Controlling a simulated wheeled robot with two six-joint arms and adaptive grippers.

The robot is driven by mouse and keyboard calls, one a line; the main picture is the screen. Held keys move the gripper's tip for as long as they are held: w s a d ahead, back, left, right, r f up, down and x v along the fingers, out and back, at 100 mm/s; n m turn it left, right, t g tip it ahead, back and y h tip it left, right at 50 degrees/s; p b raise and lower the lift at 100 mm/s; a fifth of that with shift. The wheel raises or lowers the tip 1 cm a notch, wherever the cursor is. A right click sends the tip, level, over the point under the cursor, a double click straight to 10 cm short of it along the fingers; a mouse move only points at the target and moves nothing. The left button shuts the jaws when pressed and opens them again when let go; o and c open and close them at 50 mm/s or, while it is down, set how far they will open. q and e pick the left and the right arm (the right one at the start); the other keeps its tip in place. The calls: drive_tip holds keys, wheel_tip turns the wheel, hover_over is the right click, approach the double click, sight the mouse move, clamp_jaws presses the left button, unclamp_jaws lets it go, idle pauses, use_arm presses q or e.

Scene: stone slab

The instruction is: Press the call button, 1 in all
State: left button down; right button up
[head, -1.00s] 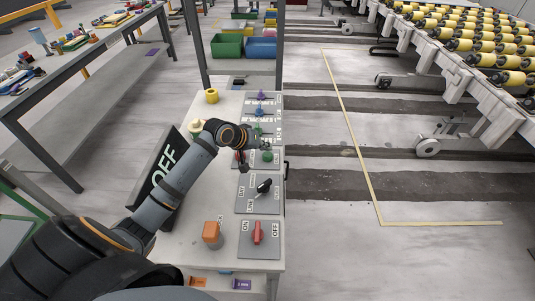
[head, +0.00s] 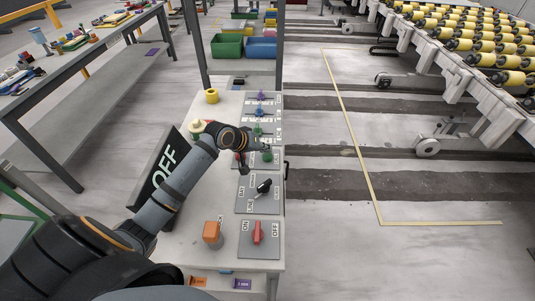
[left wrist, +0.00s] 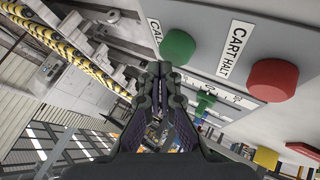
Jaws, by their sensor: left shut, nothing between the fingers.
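The call button is a green round button (left wrist: 179,47) on a grey panel beside a partly hidden label starting "CAL" in the left wrist view. It also shows in the head view (head: 267,157). A red round button (left wrist: 273,80) labelled "CART HALT" sits on the same panel. My left gripper (left wrist: 163,72) is shut and empty, its fingertips close to the green button. In the head view the left gripper (head: 265,146) is over the panel, just beyond the green button. Whether the tips touch anything cannot be told. My right gripper is in neither view.
A black selector knob (head: 264,187) and a red ON/OFF switch (head: 257,231) sit on nearer panels. A dark OFF board (head: 150,172) is left of the bench.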

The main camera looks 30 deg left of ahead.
sight(265, 155)
use_arm(q)
drive_tip(key=shift+f, duration=0.6)
idle(0.5)
drive_tip(key=shift+r, duration=0.1)
drive_tip(key=shift+r+p, duration=0.2)
drive_tip(key=shift+p, duration=0.1)
drive_tip(key=shift+r+p, duration=0.7)
drive_tip(key=shift+p, duration=0.15)
wheel_tip(265, 155, up, 5)
drive_tip(key=p, duration=0.5)
drive_tip(key=shift+r+p, duration=0.15)
drive_tip(key=shift+p, duration=0.25)
